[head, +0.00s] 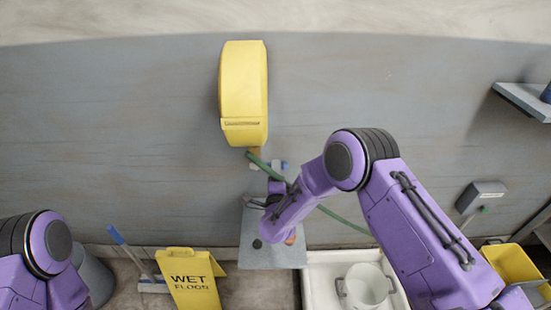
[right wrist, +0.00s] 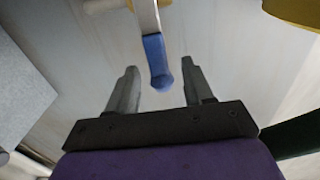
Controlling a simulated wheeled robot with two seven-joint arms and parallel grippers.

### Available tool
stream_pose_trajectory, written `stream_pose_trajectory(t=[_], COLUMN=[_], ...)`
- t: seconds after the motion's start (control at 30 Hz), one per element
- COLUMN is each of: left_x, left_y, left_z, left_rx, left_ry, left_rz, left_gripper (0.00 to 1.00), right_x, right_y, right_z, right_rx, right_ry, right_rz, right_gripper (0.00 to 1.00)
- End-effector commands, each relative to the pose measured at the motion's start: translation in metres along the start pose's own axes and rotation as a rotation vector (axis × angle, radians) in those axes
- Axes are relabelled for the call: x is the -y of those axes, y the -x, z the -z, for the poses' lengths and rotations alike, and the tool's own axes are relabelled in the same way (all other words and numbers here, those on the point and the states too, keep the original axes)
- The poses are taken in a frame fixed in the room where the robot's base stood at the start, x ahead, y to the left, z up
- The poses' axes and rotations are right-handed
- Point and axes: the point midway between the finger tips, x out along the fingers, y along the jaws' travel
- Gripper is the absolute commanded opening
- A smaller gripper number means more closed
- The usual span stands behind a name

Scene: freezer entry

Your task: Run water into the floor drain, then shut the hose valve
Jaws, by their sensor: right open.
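A valve lever with a blue grip (right wrist: 157,62) hangs between the spread fingers of my right gripper (right wrist: 159,72) in the right wrist view. The fingers are open on either side of it, and I cannot tell whether either touches it. In the head view, a small blue part (head: 284,165) shows on the wall below the yellow hose reel (head: 243,95). A green hose (head: 345,223) runs from below the reel down to the right, passing behind my right arm. My right arm hides part of this area. I cannot make out the floor drain. My left gripper is out of view.
A grey slab (head: 270,257) lies below the reel. A white basin (head: 316,280) holding a pale bucket (head: 367,283) is right of it. A yellow wet-floor sign (head: 190,280) and a blue-handled squeegee (head: 120,240) stand left. A grey wall shelf (head: 523,99) juts out at the right.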

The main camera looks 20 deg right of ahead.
Motion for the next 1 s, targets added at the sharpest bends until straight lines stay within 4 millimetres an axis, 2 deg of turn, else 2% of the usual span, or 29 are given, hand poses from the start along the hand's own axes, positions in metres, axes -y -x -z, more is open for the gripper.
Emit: stream_pose_trajectory(t=[0.1, 0.23, 0.4, 0.6, 0.67, 0.7, 0.77, 0.8, 1.0], left_x=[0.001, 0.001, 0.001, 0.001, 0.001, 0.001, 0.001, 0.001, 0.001], left_y=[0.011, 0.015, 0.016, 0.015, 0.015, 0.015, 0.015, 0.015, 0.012], left_z=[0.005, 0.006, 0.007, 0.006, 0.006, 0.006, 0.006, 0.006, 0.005], left_rx=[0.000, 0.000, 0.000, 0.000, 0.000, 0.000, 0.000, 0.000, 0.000], left_ry=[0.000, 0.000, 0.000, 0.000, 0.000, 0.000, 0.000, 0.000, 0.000], left_rz=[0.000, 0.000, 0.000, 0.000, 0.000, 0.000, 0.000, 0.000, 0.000], left_gripper=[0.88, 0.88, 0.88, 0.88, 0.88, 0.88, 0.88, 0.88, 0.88], right_x=[0.003, 0.001, -0.001, -0.001, -0.001, -0.001, -0.001, -0.001, -0.002], right_y=[-0.027, -0.047, -0.057, -0.057, -0.057, -0.057, -0.057, -0.057, -0.058], right_z=[0.002, 0.001, 0.001, 0.001, 0.001, 0.001, 0.001, 0.001, -0.001], right_rx=[-0.003, -0.003, -0.002, -0.001, -0.001, -0.001, -0.001, -0.001, 0.001], right_ry=[0.001, 0.001, 0.003, 0.004, 0.004, 0.004, 0.004, 0.004, 0.011], right_rz=[-0.001, -0.002, -0.002, -0.003, -0.003, -0.003, -0.003, -0.003, -0.003], right_gripper=[0.51, 0.51, 0.51, 0.51, 0.35, 0.22, 0.03, 0.00, 0.00])
